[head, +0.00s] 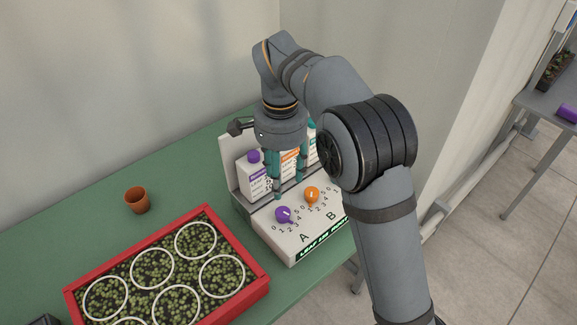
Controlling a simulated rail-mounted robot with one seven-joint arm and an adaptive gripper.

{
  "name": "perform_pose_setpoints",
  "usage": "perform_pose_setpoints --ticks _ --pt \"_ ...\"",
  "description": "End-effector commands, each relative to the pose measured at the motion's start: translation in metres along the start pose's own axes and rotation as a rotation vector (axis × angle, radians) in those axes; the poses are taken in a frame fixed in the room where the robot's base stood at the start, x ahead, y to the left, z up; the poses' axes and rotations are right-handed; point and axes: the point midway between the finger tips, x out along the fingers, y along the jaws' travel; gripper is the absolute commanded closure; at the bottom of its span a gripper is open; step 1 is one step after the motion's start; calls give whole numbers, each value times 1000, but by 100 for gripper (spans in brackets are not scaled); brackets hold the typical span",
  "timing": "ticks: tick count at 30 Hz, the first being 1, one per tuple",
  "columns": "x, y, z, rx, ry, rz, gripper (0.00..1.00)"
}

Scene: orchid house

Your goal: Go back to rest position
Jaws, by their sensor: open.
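My gripper (287,184) hangs from my bent arm with its fingers pointing down. Its two dark teal fingers are apart, with nothing seen between them. It is over the white dosing panel (292,242), in front of the bottles at its back. The panel carries a purple knob (284,214) marked A and an orange knob (312,194) marked B. The fingertips appear close above or behind the knobs; I cannot tell whether they touch the panel. My arm hides the panel's right part.
A bottle with a purple cap (253,157) stands in the panel's rack. A red tray (255,288) with small plants and white rings fills the front of the green table (60,239). A small terracotta pot (137,200) stands behind it. A grey side table (546,104) is far right.

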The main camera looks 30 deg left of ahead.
Motion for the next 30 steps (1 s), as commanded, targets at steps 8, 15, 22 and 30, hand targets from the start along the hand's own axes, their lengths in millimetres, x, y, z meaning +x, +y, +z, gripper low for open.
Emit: perform_pose_setpoints --ticks 8,15,22,30 --pt "6 0 0 0 -1 3 50" --pt "43 1 0 0 -2 6 50" --pt "88 1 0 0 -2 4 50" --pt "119 0 0 1 -1 2 50"
